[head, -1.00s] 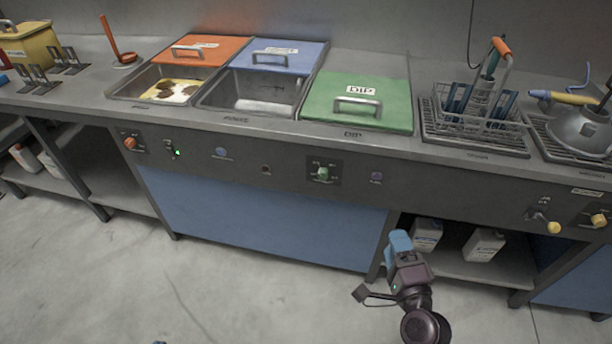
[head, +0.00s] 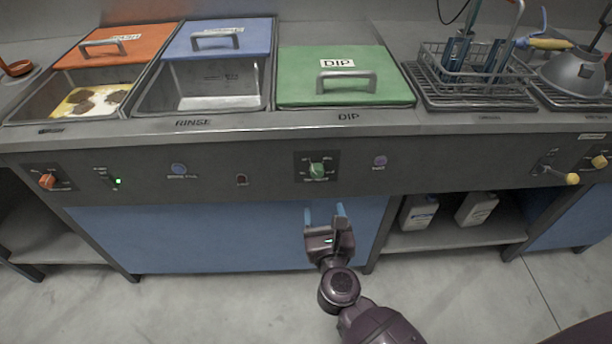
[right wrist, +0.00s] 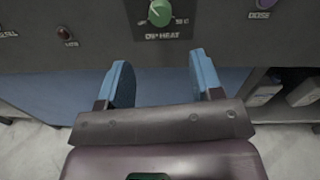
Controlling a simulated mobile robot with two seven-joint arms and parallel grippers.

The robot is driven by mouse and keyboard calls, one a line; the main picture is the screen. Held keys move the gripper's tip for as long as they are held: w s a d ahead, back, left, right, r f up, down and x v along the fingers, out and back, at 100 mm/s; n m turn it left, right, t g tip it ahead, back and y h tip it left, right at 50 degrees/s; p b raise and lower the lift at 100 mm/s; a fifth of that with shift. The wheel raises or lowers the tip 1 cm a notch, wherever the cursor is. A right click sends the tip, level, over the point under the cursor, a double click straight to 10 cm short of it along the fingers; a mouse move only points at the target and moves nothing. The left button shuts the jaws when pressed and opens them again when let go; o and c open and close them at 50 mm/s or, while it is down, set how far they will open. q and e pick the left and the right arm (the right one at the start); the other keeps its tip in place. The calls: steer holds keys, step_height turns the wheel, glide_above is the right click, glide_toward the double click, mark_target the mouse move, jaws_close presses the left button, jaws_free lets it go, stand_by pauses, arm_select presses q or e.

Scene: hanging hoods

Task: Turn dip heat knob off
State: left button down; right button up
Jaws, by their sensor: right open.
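The dip heat knob (head: 317,170) is a green knob on a dark plate in the front panel, below the green DIP lid (head: 345,88). In the right wrist view the knob (right wrist: 160,12) shows at the top, above the label DIP HEAT. My right gripper (head: 324,212) is open and empty, with blue fingers pointing toward the panel. It is below the knob and apart from it. In the right wrist view the fingers (right wrist: 162,82) stand wide, with the knob beyond and above them. My left gripper is not in view.
A purple dose button (head: 379,161) is right of the knob, and a small red light (head: 242,180) is left. An orange knob (head: 47,181) is far left and a yellow-tipped lever (head: 571,178) far right. White bottles (head: 419,212) stand on the shelf below. The floor in front is clear.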

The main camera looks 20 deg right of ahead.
mark_target(318, 175)
steer(key=x, duration=0.9)
steer(key=shift+w+d, duration=0.2)
steer(key=shift+w, duration=0.15)
steer(key=shift+w+d, duration=0.1)
steer(key=shift+w, duration=0.35)
steer(key=c, duration=0.9)
steer(key=shift+r, duration=0.1)
